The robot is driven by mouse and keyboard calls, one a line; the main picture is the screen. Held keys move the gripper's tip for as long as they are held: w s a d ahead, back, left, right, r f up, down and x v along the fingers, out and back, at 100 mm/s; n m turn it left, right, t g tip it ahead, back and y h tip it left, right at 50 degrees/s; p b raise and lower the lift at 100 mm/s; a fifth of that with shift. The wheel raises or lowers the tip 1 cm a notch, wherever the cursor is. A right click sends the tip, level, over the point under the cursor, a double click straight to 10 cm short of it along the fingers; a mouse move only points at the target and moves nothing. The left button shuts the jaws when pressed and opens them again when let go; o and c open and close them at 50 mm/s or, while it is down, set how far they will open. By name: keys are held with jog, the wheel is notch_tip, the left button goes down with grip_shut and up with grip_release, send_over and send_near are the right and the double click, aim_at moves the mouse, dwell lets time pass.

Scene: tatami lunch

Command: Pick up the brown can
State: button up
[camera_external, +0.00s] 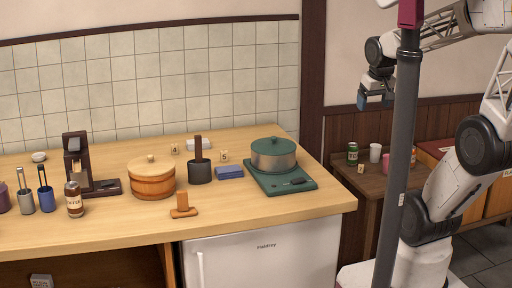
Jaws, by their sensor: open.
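A brown, labelled container (74,199), shaped like a jar or can, stands upright near the left end of the long wooden counter. It is the only clearly brown can-like thing in view. A small dark green can (352,154) with a pale label stands on the low side table. My gripper (367,103) is open and looks empty. It hangs in the air above the side table, far to the right of the brown container. Its fingers are small and partly dark in this view.
The counter (235,207) also holds a wooden tub (152,181), a dark holder (199,172) and a green pot (273,155) on a burner. The side table (367,181) holds a white cup (375,153) and a pink cup (385,161). A grey pole (397,150) crosses in front.

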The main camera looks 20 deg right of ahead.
jog(key=w+a+r+n+t+y, duration=0.15)
jog(key=w+a+n+t, duration=0.25)
jog(key=w+a, duration=1.3)
jog(key=w+a+f+n+y, duration=0.15)
jog(key=w+a, duration=0.25)
jog(key=a, duration=0.7)
jog(key=w+a+f+n+y, duration=0.1)
jog(key=w+a+n+y, duration=0.2)
jog(key=a, duration=0.9)
jog(key=w+a+f+n+y, duration=0.15)
jog(key=w+a, duration=0.25)
jog(key=a, duration=0.7)
jog(key=s+a+f+n+g+y, duration=0.2)
jog(key=s+a+f, duration=0.15)
jog(key=a, duration=0.65)
jog(key=s+a+f+n+g+y, duration=0.1)
jog(key=s+a+f+n+y, duration=0.1)
jog(key=s+a, duration=0.5)
jog(key=s+a+f+n+g+y, duration=0.2)
jog(key=s+a+y, duration=0.1)
jog(key=a, duration=0.9)
jog(key=s+a+f+g, duration=0.1)
jog(key=s+a+f, duration=0.1)
jog(key=f, duration=0.2)
jog(key=s+a+f+n+g, duration=0.1)
jog(key=s+a+f, duration=0.2)
jog(key=f, duration=0.1)
jog(key=shift+a+f+h, duration=0.15)
jog(key=shift+f+h, duration=0.2)
jog(key=shift+h, duration=0.1)
